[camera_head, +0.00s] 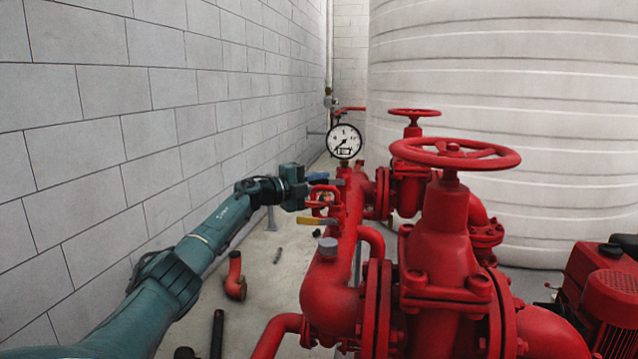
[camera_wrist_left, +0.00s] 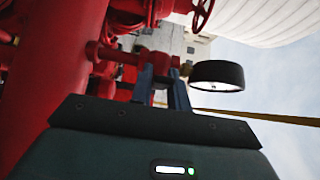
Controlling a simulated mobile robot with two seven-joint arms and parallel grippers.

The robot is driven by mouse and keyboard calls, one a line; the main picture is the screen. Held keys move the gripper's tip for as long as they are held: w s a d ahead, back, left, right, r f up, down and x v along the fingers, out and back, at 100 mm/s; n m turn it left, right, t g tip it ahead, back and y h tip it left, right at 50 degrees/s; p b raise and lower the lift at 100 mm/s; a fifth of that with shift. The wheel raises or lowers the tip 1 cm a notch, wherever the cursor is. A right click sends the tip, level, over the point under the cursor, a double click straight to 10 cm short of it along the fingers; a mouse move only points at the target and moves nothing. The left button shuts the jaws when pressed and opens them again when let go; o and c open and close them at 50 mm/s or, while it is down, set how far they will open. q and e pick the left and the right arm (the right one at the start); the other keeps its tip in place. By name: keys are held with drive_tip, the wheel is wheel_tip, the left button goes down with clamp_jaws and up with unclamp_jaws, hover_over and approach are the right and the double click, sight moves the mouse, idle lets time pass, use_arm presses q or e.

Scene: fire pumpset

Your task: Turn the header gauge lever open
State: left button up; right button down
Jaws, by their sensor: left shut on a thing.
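The header gauge (camera_head: 344,141), round with a white dial, stands upright on the red header pipe (camera_head: 345,225). In the left wrist view the gauge (camera_wrist_left: 217,75) shows edge-on, just right of the fingers. My left gripper (camera_head: 318,178) is at the small fittings just below and left of the gauge. Its two blue fingers (camera_wrist_left: 163,72) are shut on a small part below the gauge, taken to be the gauge lever. The lever is mostly hidden by the fingers, so its angle cannot be told. My right gripper is not in view.
A yellow lever (camera_head: 318,221) sits on the header below my gripper. Large red valves with handwheels (camera_head: 455,154) stand to the right. A white ribbed tank (camera_head: 530,120) is behind, a block wall (camera_head: 140,110) at left. Loose red pipe pieces (camera_head: 235,278) lie on the floor.

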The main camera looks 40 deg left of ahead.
use_arm(q)
clamp_jaws()
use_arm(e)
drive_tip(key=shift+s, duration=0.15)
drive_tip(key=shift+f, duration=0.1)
use_arm(q)
drive_tip(key=shift+f+b, duration=0.25)
drive_tip(key=shift+b, duration=0.15)
drive_tip(key=shift+f+n+t+b, duration=0.4)
drive_tip(key=shift+n+b, duration=0.1)
drive_tip(key=shift+b, duration=0.2)
drive_tip(key=n+t+b, duration=0.1)
drive_tip(key=b, duration=0.1)
drive_tip(key=f+n+t+b, duration=0.1)
drive_tip(key=n+b, duration=0.1)
drive_tip(key=d+f+n+t+b, duration=0.1)
drive_tip(key=n+t+b, duration=0.1)
drive_tip(key=shift+w+f+y, duration=0.1)
drive_tip(key=shift+w+y, duration=0.15)
drive_tip(key=shift+y, duration=0.05)
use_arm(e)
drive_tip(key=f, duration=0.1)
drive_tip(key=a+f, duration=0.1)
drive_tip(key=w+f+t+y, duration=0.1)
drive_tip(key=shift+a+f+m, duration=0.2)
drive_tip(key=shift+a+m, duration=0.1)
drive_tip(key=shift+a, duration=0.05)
use_arm(q)
drive_tip(key=shift+n, duration=0.3)
